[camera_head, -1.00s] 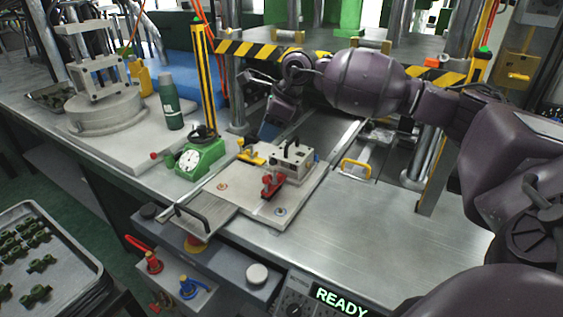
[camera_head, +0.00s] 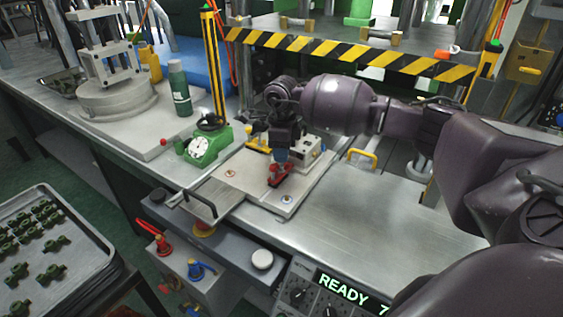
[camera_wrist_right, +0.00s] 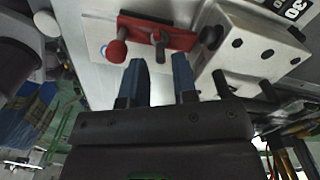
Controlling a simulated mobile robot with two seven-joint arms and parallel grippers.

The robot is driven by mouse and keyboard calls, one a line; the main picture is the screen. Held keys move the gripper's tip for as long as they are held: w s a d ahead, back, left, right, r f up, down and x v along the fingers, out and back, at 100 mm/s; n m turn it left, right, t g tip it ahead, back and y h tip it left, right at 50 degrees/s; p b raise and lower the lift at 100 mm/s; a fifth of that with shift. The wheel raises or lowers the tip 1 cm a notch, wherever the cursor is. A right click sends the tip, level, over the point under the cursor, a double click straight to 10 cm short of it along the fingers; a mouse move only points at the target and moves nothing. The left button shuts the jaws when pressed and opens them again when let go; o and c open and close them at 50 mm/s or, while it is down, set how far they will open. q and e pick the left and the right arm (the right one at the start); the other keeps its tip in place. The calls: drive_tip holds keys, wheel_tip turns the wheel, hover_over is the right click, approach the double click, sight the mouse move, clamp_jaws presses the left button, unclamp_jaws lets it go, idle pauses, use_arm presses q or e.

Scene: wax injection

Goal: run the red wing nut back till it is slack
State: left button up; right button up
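The red wing nut (camera_head: 277,176) sits on the metal mold plate (camera_head: 238,180), beside a grey block (camera_head: 308,151). In the right wrist view the red part (camera_wrist_right: 178,39) lies crosswise with a red knob at its left end and dark pins. My right gripper (camera_head: 281,160) points down just over it. Its two blue fingers (camera_wrist_right: 160,68) are apart with nothing between them. The tips look close to the red part; I cannot tell whether they touch. The arm hides some of the block and plate. My left gripper is not in view.
A yellow clamp (camera_head: 258,142) stands behind on the plate. A striped bar (camera_head: 340,56) crosses behind my arm. The bench (camera_head: 375,215) right of the plate is clear. A tray (camera_head: 75,262) of green parts is front left.

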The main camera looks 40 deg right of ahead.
sight(282, 167)
drive_tip(key=shift+f, duration=1.85)
clamp_jaws()
